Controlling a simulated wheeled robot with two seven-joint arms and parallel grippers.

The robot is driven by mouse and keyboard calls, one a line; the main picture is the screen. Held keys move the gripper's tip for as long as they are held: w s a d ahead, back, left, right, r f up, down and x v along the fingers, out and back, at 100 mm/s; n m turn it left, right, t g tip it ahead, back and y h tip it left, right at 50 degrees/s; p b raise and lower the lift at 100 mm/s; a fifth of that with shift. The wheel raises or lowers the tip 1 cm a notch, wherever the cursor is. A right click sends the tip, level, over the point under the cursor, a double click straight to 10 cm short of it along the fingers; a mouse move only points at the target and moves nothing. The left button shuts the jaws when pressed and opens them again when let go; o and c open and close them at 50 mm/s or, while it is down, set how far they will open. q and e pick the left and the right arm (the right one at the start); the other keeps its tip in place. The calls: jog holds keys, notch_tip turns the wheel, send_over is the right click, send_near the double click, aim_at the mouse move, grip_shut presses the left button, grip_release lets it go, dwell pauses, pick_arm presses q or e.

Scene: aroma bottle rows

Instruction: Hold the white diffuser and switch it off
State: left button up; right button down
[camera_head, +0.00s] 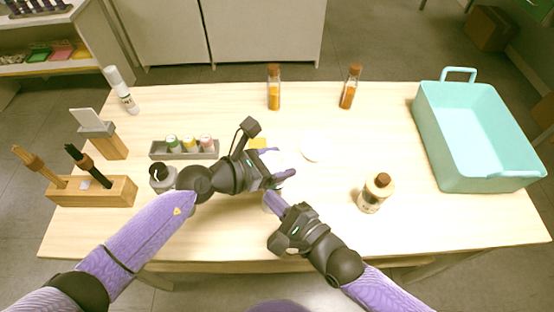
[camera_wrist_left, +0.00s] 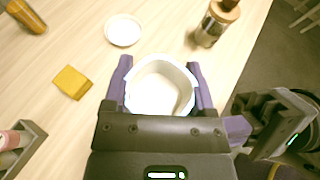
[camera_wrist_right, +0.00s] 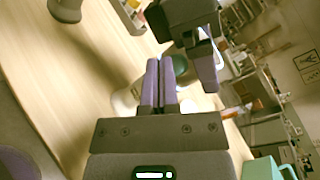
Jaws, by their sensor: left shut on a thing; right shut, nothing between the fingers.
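The white diffuser (camera_wrist_left: 160,92) looks like a rounded white cup from above in the left wrist view. My left gripper (camera_head: 278,178) is shut on it, with one purple finger on each side. In the head view the diffuser is mostly hidden by the grippers. My right gripper (camera_head: 273,201) is shut and empty, with its fingertips close beside the diffuser. In the right wrist view the closed right fingers (camera_wrist_right: 160,70) overlap the diffuser (camera_wrist_right: 128,98), so I cannot tell whether they touch it. No switch can be made out.
A white round disc (camera_head: 311,148) and a yellow block (camera_head: 258,143) lie near my left gripper. A brown-capped bottle (camera_head: 372,196) stands to the right. Two orange bottles stand at the back. A grey rack (camera_head: 185,153) holds small bottles. A teal bin (camera_head: 470,180) is at far right.

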jog(key=shift+w, duration=0.4)
jog(key=shift+s, duration=0.1)
pick_arm(q)
jog(key=o, duration=1.3)
pick_arm(e)
jog(key=s, duration=0.6)
jog(key=shift+s+a, duration=0.25)
jog(key=shift+s, duration=0.1)
pick_arm(q)
jog(key=shift+a, duration=0.1)
